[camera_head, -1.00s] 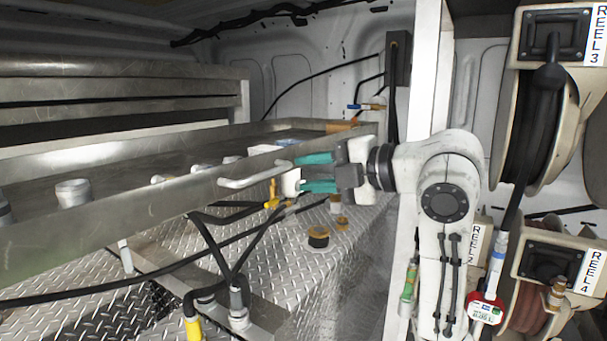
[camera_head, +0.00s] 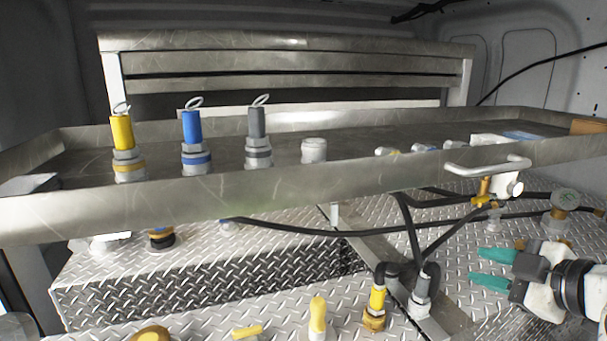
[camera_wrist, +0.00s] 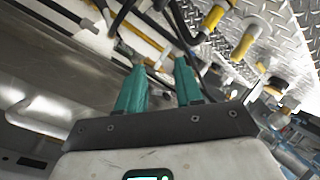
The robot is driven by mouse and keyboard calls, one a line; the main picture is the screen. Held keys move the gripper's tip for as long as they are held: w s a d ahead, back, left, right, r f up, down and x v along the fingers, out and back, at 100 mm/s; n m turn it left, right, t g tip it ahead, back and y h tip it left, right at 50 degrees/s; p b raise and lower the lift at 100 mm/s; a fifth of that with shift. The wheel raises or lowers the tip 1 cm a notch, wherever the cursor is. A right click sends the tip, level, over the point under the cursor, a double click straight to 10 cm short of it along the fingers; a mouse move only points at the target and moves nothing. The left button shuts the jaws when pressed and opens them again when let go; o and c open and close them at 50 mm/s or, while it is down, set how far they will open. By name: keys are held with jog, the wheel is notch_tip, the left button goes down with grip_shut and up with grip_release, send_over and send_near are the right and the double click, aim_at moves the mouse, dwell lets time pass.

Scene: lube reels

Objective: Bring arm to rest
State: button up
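My gripper (camera_head: 482,269) is at the lower right of the head view, on the end of my white arm. Its two teal fingers point left and stand apart with nothing between them. The fingers also show in the wrist view (camera_wrist: 158,72), spread and empty. The gripper is in front of and below the metal tray (camera_head: 300,195), over the diamond-plate deck. A white valve handle (camera_head: 490,165) is up and behind it at the tray's front edge; the gripper appears apart from it.
Yellow (camera_head: 122,132), blue (camera_head: 192,128) and grey (camera_head: 256,123) capped couplings stand in the tray. Yellow (camera_head: 376,300) and grey (camera_head: 422,290) hose fittings rise left of my gripper. A gauge (camera_head: 564,200) stands behind it. Black hoses cross the deck (camera_head: 200,285).

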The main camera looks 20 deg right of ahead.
jog(key=s+a+f+m+g, duration=0.3)
jog(key=a+f, duration=0.2)
jog(key=f, duration=0.6)
jog(key=s+a+f+m+g, duration=0.3)
jog(key=a+f+m, duration=0.15)
jog(key=f, duration=0.55)
jog(key=s+a+f+m+g, duration=0.1)
jog(key=s+a+f+g, duration=0.1)
jog(key=s+f, duration=0.5)
jog(key=s+a+f+m+g+h+p, duration=0.1)
jog(key=s+a+f+m+g, duration=0.1)
jog(key=s+f+g, duration=0.2)
jog(key=s+f, duration=0.3)
jog(key=s, duration=0.4)
jog(key=shift+f, duration=0.15)
